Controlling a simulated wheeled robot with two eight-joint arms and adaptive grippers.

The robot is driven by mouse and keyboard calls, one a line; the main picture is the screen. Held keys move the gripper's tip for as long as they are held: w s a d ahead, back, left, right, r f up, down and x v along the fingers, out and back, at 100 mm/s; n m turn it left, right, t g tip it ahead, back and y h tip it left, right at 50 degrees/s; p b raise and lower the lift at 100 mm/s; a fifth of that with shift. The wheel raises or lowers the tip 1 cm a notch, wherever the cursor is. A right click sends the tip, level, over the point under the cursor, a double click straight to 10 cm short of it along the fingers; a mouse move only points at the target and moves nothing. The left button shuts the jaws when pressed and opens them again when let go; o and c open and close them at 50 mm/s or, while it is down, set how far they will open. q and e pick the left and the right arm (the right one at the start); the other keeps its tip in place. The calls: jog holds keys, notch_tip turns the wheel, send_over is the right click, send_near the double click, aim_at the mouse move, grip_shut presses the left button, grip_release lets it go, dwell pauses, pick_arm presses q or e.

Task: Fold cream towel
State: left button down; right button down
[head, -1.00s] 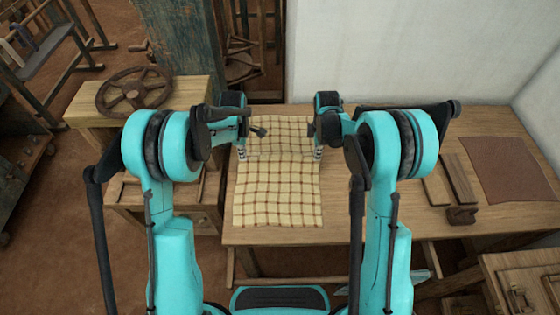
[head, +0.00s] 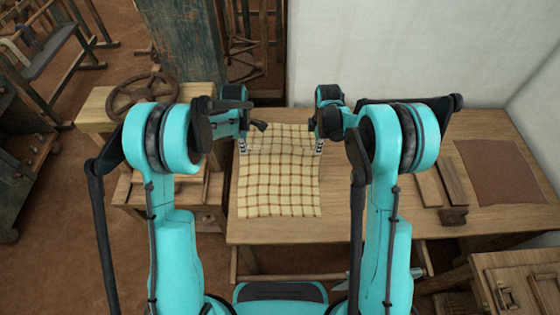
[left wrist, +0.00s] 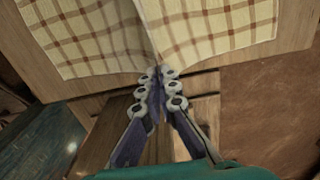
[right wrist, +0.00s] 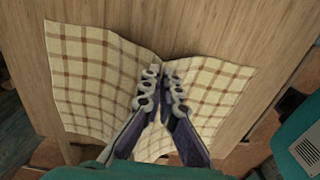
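The cream towel (head: 278,185) with brown checks lies on the wooden table, its near part flat. A line runs across its far part between my grippers. My left gripper (head: 242,147) is at its left edge and my right gripper (head: 320,147) at its right edge. In the left wrist view the fingers (left wrist: 158,78) are shut on the towel's edge, and a crease runs from the fingertips into the cloth (left wrist: 100,35). In the right wrist view the fingers (right wrist: 160,70) are also shut on the edge, with the cloth (right wrist: 95,70) creased there.
The wooden table (head: 290,235) has bare room in front of the towel and to its right. Wooden pieces (head: 440,190) and a brown mat (head: 500,170) lie further right. A bench with a wheel (head: 143,95) stands at left, and a white wall (head: 400,50) rises behind.

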notch_tip(320, 180, up, 22)
jog(key=p, duration=2)
jog(key=shift+w+a+p, duration=0.15)
jog(key=shift+a+p, duration=0.1)
jog(key=shift+p, duration=0.05)
jog(key=shift+w+f, duration=0.1)
jog(key=shift+f, duration=0.05)
